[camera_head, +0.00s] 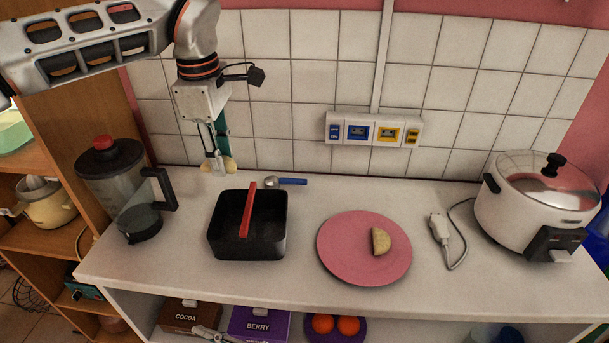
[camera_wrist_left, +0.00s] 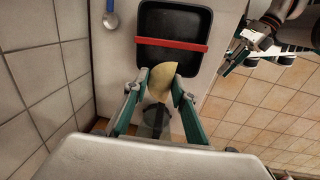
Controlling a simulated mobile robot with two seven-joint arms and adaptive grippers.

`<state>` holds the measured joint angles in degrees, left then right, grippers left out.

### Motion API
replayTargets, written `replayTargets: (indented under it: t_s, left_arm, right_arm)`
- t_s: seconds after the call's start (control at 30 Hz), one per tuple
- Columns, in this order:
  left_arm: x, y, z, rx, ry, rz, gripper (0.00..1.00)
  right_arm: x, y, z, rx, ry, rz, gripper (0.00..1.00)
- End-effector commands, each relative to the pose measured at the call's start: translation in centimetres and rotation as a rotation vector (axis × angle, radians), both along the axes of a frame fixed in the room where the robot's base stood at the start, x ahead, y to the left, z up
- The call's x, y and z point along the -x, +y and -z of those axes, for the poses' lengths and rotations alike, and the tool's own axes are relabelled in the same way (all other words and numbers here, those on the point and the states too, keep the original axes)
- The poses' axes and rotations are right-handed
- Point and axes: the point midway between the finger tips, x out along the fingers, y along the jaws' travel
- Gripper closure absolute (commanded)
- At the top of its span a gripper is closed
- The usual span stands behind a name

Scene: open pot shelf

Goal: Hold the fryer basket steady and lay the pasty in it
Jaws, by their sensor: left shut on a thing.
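The fryer basket (camera_head: 272,240) is a black square pan with a red bar handle (camera_head: 246,212) across it, standing on the counter. It also shows in the left wrist view (camera_wrist_left: 172,20). My left gripper (camera_head: 217,162) is shut on a pale yellow half-moon pasty (camera_wrist_left: 162,77), held behind and left of the basket in the head view. Another half-moon pasty (camera_head: 380,241) lies on the pink plate (camera_head: 345,255), right of the basket.
A jug blender (camera_head: 112,180) stands left of the basket. A blue-handled spoon (camera_head: 290,182) lies behind it. A rice cooker (camera_head: 535,200) and a white plug with cable (camera_head: 440,232) are at the right. Cocoa and berry boxes (camera_head: 258,325) sit on the shelf below.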

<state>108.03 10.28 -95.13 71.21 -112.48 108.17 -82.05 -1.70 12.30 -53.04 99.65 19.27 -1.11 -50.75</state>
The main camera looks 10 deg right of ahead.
Motion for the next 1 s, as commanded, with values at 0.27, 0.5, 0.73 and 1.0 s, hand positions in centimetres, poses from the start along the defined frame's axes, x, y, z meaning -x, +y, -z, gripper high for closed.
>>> replayTargets:
  t_s: [0.27,0.5,0.73,1.0]
  left_arm:
    - [0.0,0.0,0.0,0.0,0.0,0.0,0.95]
    - [0.0,0.0,0.0,0.0,0.0,0.0,0.95]
    - [0.0,0.0,0.0,0.0,0.0,0.0,0.95]
    - [0.0,0.0,0.0,0.0,0.0,0.0,0.95]
  right_arm:
    - [-1.1,2.2,-14.7,-0.154,-0.349,-0.108,0.78]
    - [0.6,2.3,-23.9,-0.259,-0.571,-0.169,0.78]
    - [-2.4,-1.0,-28.7,-0.191,-0.85,-0.122,0.78]
    - [-9.1,-8.3,-36.4,0.08,-1.387,0.029,0.78]
